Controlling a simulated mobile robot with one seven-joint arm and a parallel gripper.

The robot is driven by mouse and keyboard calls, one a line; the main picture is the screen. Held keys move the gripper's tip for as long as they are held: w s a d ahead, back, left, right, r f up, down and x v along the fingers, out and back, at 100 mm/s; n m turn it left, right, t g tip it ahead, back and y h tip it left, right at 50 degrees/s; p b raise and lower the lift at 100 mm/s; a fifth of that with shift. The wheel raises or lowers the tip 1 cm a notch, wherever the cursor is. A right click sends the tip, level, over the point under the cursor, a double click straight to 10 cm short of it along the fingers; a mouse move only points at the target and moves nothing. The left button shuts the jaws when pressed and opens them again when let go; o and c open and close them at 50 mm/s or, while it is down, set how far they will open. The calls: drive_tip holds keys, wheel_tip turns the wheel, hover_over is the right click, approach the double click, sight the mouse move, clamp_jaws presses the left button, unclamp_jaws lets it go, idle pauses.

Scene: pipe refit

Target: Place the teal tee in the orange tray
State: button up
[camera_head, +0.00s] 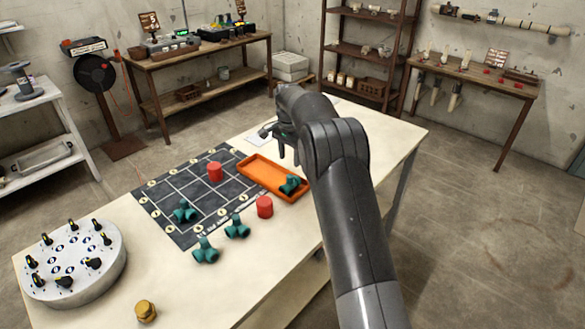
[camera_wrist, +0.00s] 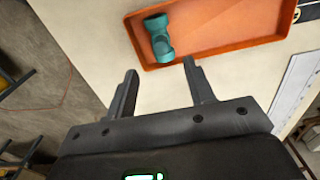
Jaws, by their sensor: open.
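A teal tee (camera_head: 291,184) lies in the orange tray (camera_head: 262,172), at the tray's near right end in the head view. The same tee (camera_wrist: 160,40) lies inside the tray (camera_wrist: 225,50) in the wrist view. More teal tees are outside the tray: one (camera_head: 185,212) on the dark grid mat, one (camera_head: 237,227) near its front edge, and one (camera_head: 205,250) at its near corner. My gripper (camera_wrist: 158,65) is open and empty, its fingers pointing toward the tray. My arm hides part of the table beside the tray in the head view.
A red cylinder (camera_head: 215,172) stands on the dark grid mat (camera_head: 170,185), and another (camera_head: 265,207) stands close to the tray. A round white base with black knobs (camera_head: 70,262) and a brass fitting (camera_head: 146,311) are at the near left. The table front is mostly clear.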

drive_tip(key=shift+r, duration=0.35)
drive_tip(key=s+d+r+n+t, duration=0.15)
drive_tip(key=s+d+r, duration=0.25)
drive_tip(key=s+r, duration=0.65)
drive_tip(key=s+d+r+n+t, duration=0.1)
drive_tip(key=s+d+r+n, duration=0.25)
drive_tip(key=s+r, duration=0.7)
drive_tip(key=s+d+f+n+t, duration=0.1)
drive_tip(key=s+d+f+n, duration=0.1)
drive_tip(key=s, duration=1.1)
drive_tip(key=s+d+f+n+t, duration=0.2)
drive_tip(key=s+f, duration=0.2)
drive_tip(key=s, duration=1)
drive_tip(key=shift+s, duration=0.3)
